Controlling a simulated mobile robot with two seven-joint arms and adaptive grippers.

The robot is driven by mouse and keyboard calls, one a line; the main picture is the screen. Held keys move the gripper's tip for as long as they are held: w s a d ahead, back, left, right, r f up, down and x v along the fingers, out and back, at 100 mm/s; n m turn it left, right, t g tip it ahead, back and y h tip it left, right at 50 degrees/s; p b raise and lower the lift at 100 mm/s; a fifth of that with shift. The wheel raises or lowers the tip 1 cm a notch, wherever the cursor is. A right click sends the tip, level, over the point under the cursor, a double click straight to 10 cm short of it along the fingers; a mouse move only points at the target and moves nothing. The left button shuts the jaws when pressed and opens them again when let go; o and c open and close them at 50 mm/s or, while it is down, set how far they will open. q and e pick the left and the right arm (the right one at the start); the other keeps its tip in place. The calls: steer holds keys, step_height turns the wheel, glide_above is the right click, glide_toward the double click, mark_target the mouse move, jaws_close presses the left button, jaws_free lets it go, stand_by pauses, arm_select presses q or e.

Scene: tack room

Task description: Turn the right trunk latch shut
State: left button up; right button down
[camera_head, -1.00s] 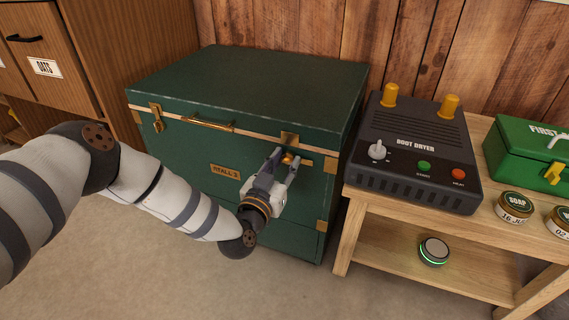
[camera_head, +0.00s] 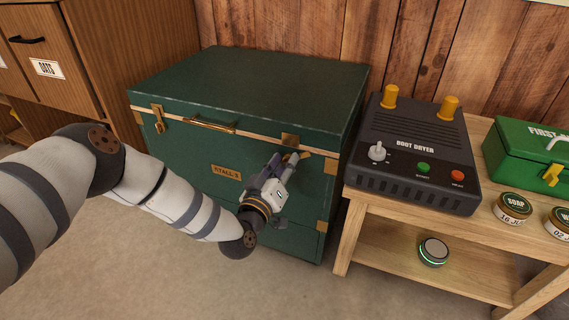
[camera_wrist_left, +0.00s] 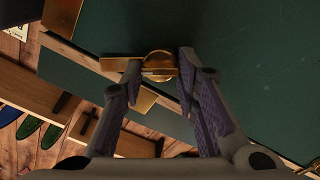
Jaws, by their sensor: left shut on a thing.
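The green trunk (camera_head: 185,165) stands closed with its lid down. Its right latch (camera_head: 304,154) is brass, on the upper right of the front, and partly hidden behind my left gripper. My left gripper (camera_head: 284,159) is shut on that latch. In the left wrist view, the round brass knob of the latch (camera_wrist_left: 158,66) sits between the fingers of my left gripper (camera_wrist_left: 158,72), with a flat brass bar reaching to the left. The left trunk latch (camera_head: 158,118) hangs on the upper left of the front. My right gripper is not in view.
A brass handle (camera_head: 211,126) and a name plate (camera_head: 226,172) are on the trunk front. To the right, a wooden bench (camera_head: 350,210) holds a boot dryer (camera_head: 415,150), a green first-aid box (camera_head: 525,150) and tins. A wooden cabinet (camera_head: 95,50) stands at the left.

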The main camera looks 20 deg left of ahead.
arm_select(q)
steer(key=n, duration=0.3)
steer(key=n+b, duration=0.1)
steer(key=n, duration=0.7)
steer(key=shift+f, duration=0.25)
steer(key=shift+n, duration=0.3)
steer(key=o, duration=1.1)
steer(key=shift+o, duration=0.2)
steer(key=s, duration=1.2)
steer(key=shift+a, duration=0.2)
